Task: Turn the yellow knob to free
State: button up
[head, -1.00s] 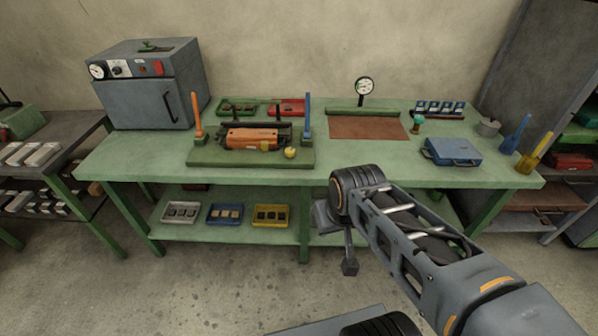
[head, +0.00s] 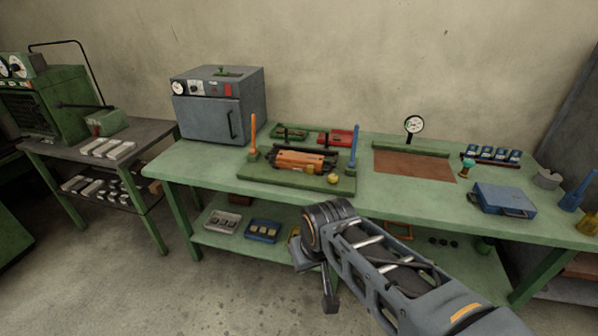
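The yellow knob (head: 333,179) is a small round knob at the front right of the green sheet-roll base (head: 265,175) on the bench. Orange-brown rolls (head: 302,159) lie across this base, between an upright orange lever (head: 253,137) on the left and an upright blue lever (head: 354,148) on the right. The knob's marks and setting are too small to read. My gripper (head: 328,292) hangs low in front of the bench, below the knob and well apart from it. My arm's wrist hides part of it, and its fingers cannot be made out.
The green bench (head: 205,160) carries a grey oven (head: 207,118) at left, a dial gauge (head: 414,125) behind a brown mat (head: 412,164), and a blue case (head: 502,198) at right. Trays stand on its lower shelf. The floor at front left is clear.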

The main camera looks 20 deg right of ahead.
aim_at(333, 178)
jog(key=u, duration=0.15)
jog(key=i, duration=1)
jog(key=z, duration=0.45)
